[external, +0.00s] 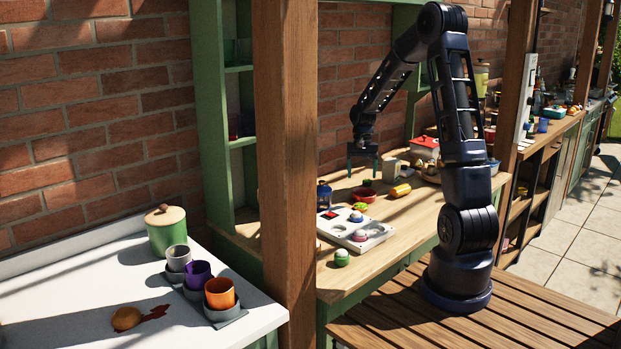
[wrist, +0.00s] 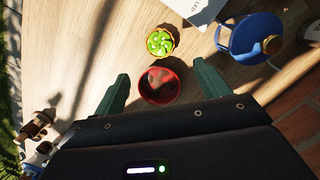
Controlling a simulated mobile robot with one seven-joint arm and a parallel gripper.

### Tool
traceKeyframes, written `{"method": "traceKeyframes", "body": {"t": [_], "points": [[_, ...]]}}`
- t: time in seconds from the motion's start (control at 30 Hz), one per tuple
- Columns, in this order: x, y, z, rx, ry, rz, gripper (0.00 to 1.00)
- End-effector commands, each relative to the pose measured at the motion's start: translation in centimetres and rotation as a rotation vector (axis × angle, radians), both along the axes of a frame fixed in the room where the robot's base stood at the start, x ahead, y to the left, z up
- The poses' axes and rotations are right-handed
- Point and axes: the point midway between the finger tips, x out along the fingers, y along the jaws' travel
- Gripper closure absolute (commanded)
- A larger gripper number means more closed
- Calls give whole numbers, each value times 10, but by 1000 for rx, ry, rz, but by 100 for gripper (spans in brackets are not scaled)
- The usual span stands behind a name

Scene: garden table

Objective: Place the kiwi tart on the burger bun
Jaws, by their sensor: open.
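The kiwi tart (wrist: 160,42), green slices in a golden crust, lies on the wooden table just beyond a red bowl in the wrist view. In the external view the tart (external: 360,207) is small, between the bowl and a white tray. My gripper (external: 362,168) is open and empty above the table, pointing down. In the wrist view its two fingers (wrist: 161,80) stand apart on either side of the red bowl (wrist: 159,86), with the tart ahead of them. I cannot make out the burger bun with certainty.
A white tray (external: 370,238) with round items stands near the tart. A blue lantern-like thing (wrist: 248,36) is right of the tart in the wrist view. A yellow item (external: 400,190) and a grey mug (external: 390,170) are near the bowl. Bare wood lies left of the tart in the wrist view.

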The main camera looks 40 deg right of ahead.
Motion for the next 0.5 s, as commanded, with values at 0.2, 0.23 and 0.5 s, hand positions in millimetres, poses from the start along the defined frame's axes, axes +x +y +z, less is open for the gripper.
{"method": "traceKeyframes", "body": {"t": [0.2, 0.23, 0.5], "points": [[-12, 23, 37, -31, -38, 63, 26], [-15, 28, 45, -37, -46, 78, 26], [-52, 75, 107, -92, -126, 212, 26]]}}
